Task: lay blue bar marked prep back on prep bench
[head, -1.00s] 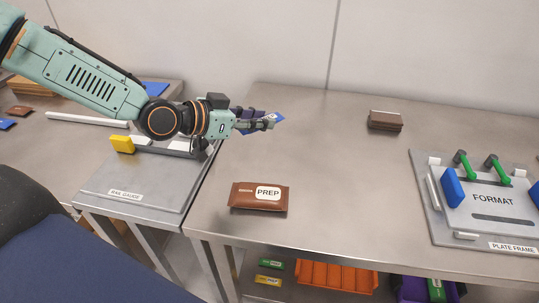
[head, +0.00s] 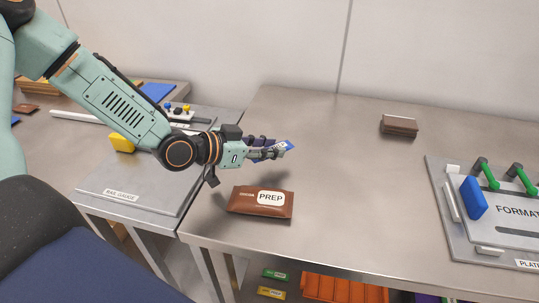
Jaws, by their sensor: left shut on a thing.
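My left gripper (head: 272,152) is shut on a blue bar (head: 288,146). Only the bar's blue end with a pale patch shows past the fingertips; any marking on it is too small to read. The gripper holds it above the bare steel top of the prep bench (head: 330,190), behind a brown packet (head: 244,201) labelled PREP that lies near the bench's front left edge. The bar looks clear of the bench top. My right gripper is not in view.
A brown block (head: 399,125) lies at the back of the bench. The plate frame (head: 459,237) with green handles stands at the right. The rail gauge (head: 100,181) sits on the left bench. Orange bins (head: 343,289) are below. The middle of the bench is clear.

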